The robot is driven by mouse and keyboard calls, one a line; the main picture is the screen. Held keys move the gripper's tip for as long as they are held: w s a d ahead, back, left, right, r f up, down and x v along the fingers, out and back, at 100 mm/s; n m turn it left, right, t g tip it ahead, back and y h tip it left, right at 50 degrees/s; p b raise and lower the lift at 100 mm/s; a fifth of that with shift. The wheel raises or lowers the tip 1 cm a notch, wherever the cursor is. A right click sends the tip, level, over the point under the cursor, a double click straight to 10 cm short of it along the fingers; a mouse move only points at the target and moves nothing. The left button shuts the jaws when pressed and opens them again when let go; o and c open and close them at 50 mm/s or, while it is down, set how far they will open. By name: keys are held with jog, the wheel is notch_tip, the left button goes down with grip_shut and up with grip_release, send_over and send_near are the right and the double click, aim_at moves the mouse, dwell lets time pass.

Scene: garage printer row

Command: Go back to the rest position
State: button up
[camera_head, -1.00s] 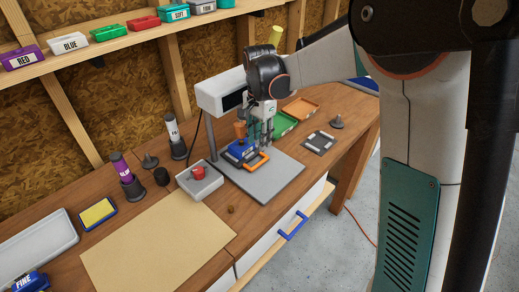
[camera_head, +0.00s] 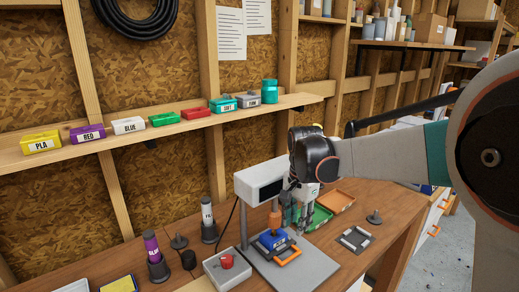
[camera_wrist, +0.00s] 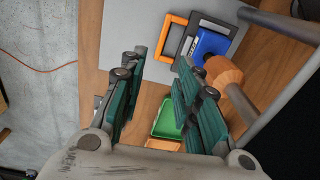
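My gripper (camera_head: 302,215) hangs over the bench, beside the press with the white head (camera_head: 265,183) and just right of its orange tip (camera_head: 275,222). In the wrist view my gripper (camera_wrist: 155,105) has its two green-padded fingers apart, with nothing between them. A blue block (camera_head: 270,240) sits in a dark frame with an orange handle (camera_head: 288,257) on the press's grey plate (camera_head: 310,268).
Green (camera_head: 318,217) and orange (camera_head: 336,201) trays lie behind my gripper. A grey square frame (camera_head: 355,239) lies to the right. A grey box with a red knob (camera_head: 227,262) stands left of the plate. A shelf (camera_head: 150,137) with labelled boxes runs along the wall.

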jog(key=s+d+r+n+t, duration=0.2)
jog(key=s+r+n, duration=0.1)
jog(key=s, duration=0.4)
jog(key=s+d+r+n+t, duration=0.1)
jog(key=s+d+r+n, duration=0.15)
jog(key=s, duration=0.45)
jog(key=s+d+f+n+t, duration=0.2)
jog(key=s+n+t, duration=0.1)
jog(key=s, duration=0.8)
jog(key=shift+d+n+t, duration=0.35)
jog(key=shift+n+t, duration=0.05)
jog(key=shift+n, duration=0.45)
jog(key=shift+s, duration=0.1)
dwell(0.9)
